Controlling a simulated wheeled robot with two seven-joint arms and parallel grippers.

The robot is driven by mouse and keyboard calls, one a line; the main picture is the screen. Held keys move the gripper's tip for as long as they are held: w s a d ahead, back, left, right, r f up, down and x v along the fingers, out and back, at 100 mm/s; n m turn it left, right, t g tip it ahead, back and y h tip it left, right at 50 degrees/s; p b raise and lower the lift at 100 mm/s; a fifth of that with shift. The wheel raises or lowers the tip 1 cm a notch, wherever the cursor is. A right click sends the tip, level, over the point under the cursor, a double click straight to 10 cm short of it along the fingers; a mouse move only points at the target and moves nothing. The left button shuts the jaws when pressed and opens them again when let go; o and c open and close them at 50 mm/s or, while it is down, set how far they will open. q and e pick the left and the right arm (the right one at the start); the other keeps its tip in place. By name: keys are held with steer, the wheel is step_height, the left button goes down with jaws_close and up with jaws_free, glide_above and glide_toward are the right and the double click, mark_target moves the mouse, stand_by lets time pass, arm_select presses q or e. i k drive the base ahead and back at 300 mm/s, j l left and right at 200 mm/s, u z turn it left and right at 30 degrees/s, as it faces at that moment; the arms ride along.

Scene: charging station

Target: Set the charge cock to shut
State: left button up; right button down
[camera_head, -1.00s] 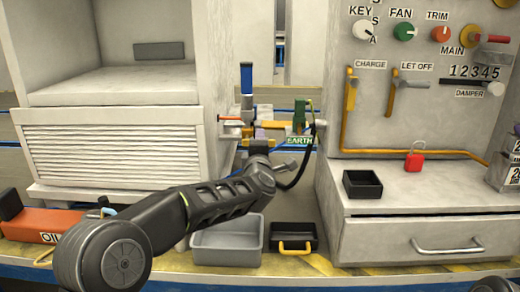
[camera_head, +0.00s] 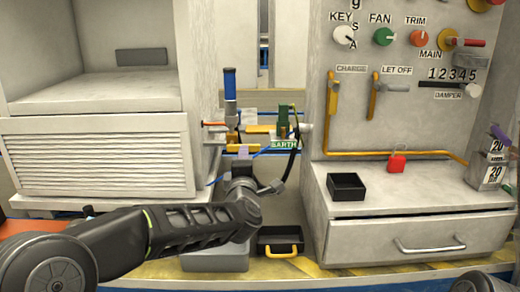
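The charge cock (camera_head: 331,88) is on the grey panel under the CHARGE label (camera_head: 351,69), at the top of the yellow pipe. Its lever appears to stand upright in line with the pipe, but it is small. The let-off cock (camera_head: 376,85) is to its right, with a grey handle pointing right. My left arm comes in from the lower left. My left gripper (camera_head: 271,187) is in front of the gap between cabinet and panel, below and left of the charge cock and apart from it. Its fingers are too small to read. My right gripper is out of view.
A black open box (camera_head: 347,187) and a red padlock (camera_head: 397,162) rest on the ledge below the panel. A grey tray (camera_head: 215,262) and a black tray with a yellow handle (camera_head: 281,242) stand below. Knobs line the upper panel. An EARTH-labelled fixture (camera_head: 284,144) stands behind my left gripper.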

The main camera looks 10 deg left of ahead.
mark_target(334, 86)
steer(key=k+l, duration=0.1)
steer(key=k, duration=0.4)
steer(key=k+l, duration=0.1)
steer(key=k, duration=0.4)
